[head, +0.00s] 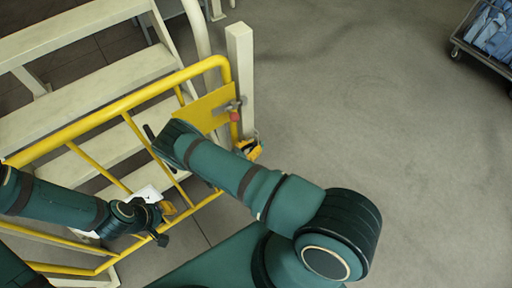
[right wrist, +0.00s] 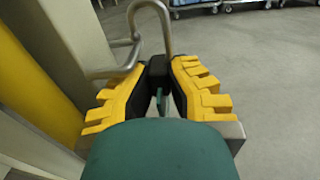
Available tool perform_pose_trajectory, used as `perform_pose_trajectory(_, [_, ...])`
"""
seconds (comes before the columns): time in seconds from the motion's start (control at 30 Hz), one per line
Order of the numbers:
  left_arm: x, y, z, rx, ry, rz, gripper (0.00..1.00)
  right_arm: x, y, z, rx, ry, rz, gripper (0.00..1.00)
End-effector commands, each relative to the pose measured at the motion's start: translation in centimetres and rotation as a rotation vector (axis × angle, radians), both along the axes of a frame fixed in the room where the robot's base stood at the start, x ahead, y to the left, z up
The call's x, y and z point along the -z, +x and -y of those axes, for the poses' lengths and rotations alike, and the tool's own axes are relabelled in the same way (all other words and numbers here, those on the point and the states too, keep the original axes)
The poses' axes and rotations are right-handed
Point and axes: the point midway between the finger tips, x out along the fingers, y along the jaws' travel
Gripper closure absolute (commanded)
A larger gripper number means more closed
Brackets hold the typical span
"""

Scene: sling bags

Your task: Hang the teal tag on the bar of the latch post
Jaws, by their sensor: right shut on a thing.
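The latch post (head: 240,75) is a cream square post by the gate's end; it fills the left of the right wrist view (right wrist: 75,40). Its grey metal bar (right wrist: 112,73) reaches toward my right gripper (right wrist: 160,68). The gripper's yellow fingers are shut on the teal tag (right wrist: 160,103), of which only a thin strip shows between them. In the head view my right gripper (head: 248,150) is low beside the post. My left gripper (head: 160,222) is at the gate's lower rails; its jaws are unclear.
A yellow gate (head: 120,105) with a yellow plate (head: 205,108) stands before cream steps (head: 90,80). A red piece (head: 235,117) is by the latch. A cart with blue bags (head: 492,32) stands far right. The grey floor right of the post is clear.

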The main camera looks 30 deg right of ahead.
Motion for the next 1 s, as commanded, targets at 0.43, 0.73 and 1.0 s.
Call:
perform_pose_trajectory(0.43, [0.0, 0.0, 0.0, 0.000, 0.000, 0.000, 0.78, 0.0, 1.5, -0.1, 0.001, 0.000, 0.000, 1.00])
perform_pose_trajectory(0.73, [0.0, 0.0, 0.0, 0.000, 0.000, 0.000, 0.78, 0.0, 1.9, -0.1, -0.002, 0.000, 0.001, 1.00])
perform_pose_trajectory(1.0, [0.0, 0.0, 0.0, 0.000, 0.000, 0.000, 0.78, 0.2, 2.0, -0.1, -0.003, 0.000, 0.002, 1.00])
